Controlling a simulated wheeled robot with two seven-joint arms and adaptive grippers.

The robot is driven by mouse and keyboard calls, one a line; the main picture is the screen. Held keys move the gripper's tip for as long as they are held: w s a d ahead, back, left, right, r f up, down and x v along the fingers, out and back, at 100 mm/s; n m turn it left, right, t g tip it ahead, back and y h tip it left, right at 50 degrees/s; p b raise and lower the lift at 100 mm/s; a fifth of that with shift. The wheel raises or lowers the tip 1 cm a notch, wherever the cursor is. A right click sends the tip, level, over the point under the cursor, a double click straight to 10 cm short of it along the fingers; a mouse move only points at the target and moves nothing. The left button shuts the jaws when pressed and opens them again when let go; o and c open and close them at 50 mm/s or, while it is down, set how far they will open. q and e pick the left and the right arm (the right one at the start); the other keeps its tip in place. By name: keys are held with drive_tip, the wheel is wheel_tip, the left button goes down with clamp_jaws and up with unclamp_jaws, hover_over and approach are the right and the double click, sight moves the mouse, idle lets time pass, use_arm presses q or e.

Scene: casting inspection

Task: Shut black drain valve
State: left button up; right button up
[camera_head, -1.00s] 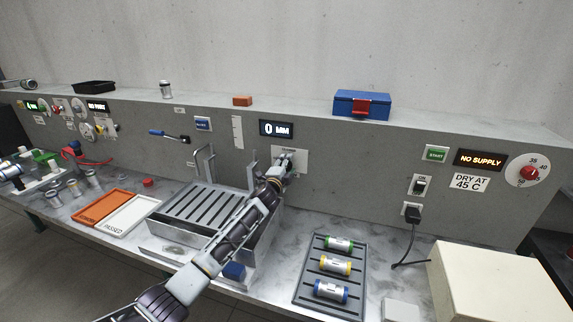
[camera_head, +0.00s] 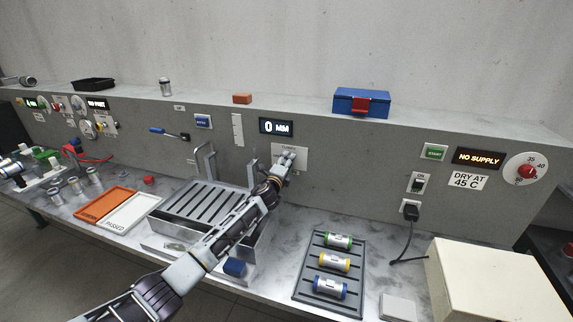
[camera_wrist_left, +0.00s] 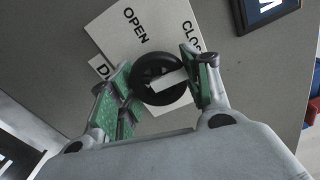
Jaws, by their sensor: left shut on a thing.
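The black drain valve (camera_wrist_left: 160,78) is a round black knob with a pale bar, on a white plate (camera_wrist_left: 128,30) marked OPEN and CLOSED in the left wrist view. The fingers of my left gripper (camera_wrist_left: 158,85), with green pads, sit on both sides of the knob and are shut on it. In the head view my left gripper (camera_head: 283,165) is at the white plate (camera_head: 298,155) on the grey panel, and it hides the knob. The display (camera_head: 276,128) above reads 0 MM. My right gripper is not in view.
A dark rack (camera_head: 308,268) with green, yellow and blue-ended cylinders lies to the right. A cream box (camera_head: 500,285) fills the front right corner. A blue toolbox (camera_head: 361,102) stands on the ledge.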

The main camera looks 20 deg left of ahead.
use_arm(q)
drive_tip(key=shift+f, duration=0.1)
drive_tip(key=o, duration=1.1)
drive_tip(key=shift+c, duration=0.2)
drive_tip(key=shift+s, duration=0.1)
drive_tip(key=shift+s, duration=0.1)
drive_tip(key=s, duration=1.1)
drive_tip(key=shift+s+a, duration=0.2)
drive_tip(key=shift+s, duration=0.1)
